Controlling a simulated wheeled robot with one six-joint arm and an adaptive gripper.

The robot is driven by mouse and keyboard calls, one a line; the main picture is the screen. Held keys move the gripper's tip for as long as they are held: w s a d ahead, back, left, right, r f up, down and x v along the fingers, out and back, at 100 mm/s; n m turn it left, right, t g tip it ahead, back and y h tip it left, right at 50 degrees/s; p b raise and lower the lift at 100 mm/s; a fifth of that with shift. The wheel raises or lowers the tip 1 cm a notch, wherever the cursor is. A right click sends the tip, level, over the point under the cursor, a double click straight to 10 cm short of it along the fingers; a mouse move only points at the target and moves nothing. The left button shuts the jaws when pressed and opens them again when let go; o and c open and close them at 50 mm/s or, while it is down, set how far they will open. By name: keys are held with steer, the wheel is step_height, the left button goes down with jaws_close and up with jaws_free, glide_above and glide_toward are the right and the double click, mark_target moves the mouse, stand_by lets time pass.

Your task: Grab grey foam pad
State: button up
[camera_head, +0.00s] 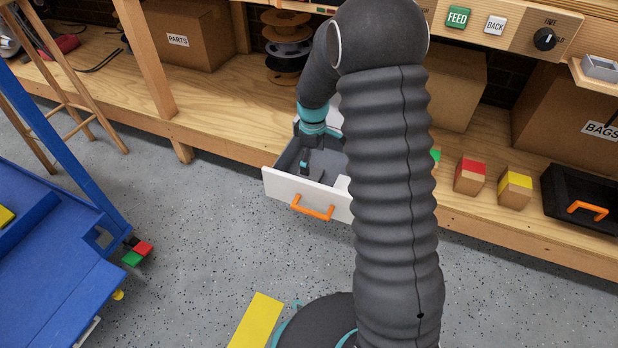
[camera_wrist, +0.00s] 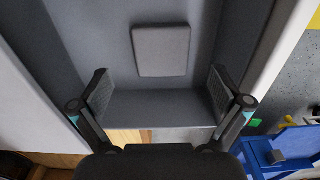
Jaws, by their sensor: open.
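The grey foam pad (camera_wrist: 161,50) is a flat square lying on the floor of an open drawer (camera_wrist: 215,25). In the wrist view it sits ahead of my gripper (camera_wrist: 159,93), between the lines of the two fingers. The fingers are spread wide with nothing between them, and the pad looks untouched. In the head view the drawer has a white front (camera_head: 285,190) with an orange handle (camera_head: 312,208). My gripper (camera_head: 303,168) reaches down into the drawer there. My arm hides the drawer's right part, and I cannot make out the pad clearly in that view.
The drawer's walls stand close around my gripper. A wooden bench (camera_head: 215,110) runs behind, with red-topped (camera_head: 470,176) and yellow-topped (camera_head: 515,187) blocks and a black drawer (camera_head: 588,198) at right. A blue cart (camera_head: 55,270) stands at left. Speckled floor lies open between.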

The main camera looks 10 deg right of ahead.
mark_target(316, 174)
steer(key=shift+w+a+f+b, duration=0.1)
steer(key=shift+a+f+b, duration=0.1)
steer(key=shift+f, duration=0.8)
steer(key=shift+w+a+f+b, duration=0.1)
steer(key=shift+f+b, duration=0.05)
steer(key=shift+f, duration=0.9)
steer(key=shift+a+f+b, duration=0.15)
steer(key=shift+f+b, duration=0.05)
steer(key=shift+f, duration=0.8)
steer(key=c, duration=0.8)
